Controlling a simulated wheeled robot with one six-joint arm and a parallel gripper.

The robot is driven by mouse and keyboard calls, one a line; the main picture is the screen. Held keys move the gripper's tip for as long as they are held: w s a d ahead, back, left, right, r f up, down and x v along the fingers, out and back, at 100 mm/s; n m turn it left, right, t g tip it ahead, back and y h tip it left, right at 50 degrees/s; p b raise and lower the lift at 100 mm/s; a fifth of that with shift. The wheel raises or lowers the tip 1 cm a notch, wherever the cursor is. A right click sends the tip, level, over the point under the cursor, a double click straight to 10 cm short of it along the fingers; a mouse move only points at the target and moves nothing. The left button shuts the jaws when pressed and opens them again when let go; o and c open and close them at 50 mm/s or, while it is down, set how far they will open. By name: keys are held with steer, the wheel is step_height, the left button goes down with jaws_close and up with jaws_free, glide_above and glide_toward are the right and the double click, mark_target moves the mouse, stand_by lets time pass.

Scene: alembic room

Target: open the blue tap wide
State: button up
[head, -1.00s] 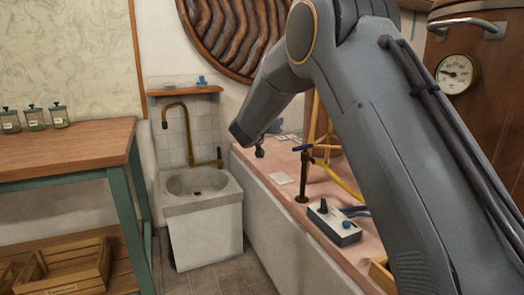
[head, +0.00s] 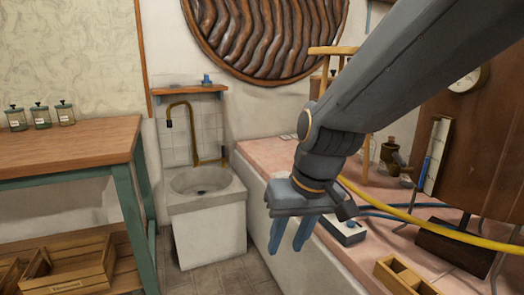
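My gripper (head: 286,249) hangs at the front edge of the pink-topped counter (head: 262,152), its two blue fingers pointing down. The fingers are apart with nothing between them. The blue-handled tap on its brass post, seen on the counter in the earlier head view, is hidden now, apparently behind my wrist and forearm. A bent brass pipe (head: 195,130) rises over the stone sink (head: 203,188), with a small dark fitting (head: 224,154) at its right end; I cannot tell its colour well.
A grey control box (head: 343,231) sits on the counter close behind my gripper. A yellow hose (head: 420,221) and a blue hose (head: 400,217) cross the counter at right. A wooden box (head: 403,277) stands at the front edge. The floor (head: 225,272) before the sink is clear.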

steer(key=s+d+f+g+h, duration=0.25)
steer(key=s+d, duration=0.25)
steer(key=s, duration=0.6)
steer(key=d+r+m+p, duration=0.3)
steer(key=d+r+p, duration=0.6)
steer(key=p, duration=0.9)
steer(key=shift+w+d+r, duration=0.15)
steer(key=shift+w+r, duration=0.3)
steer(key=shift+r, duration=0.25)
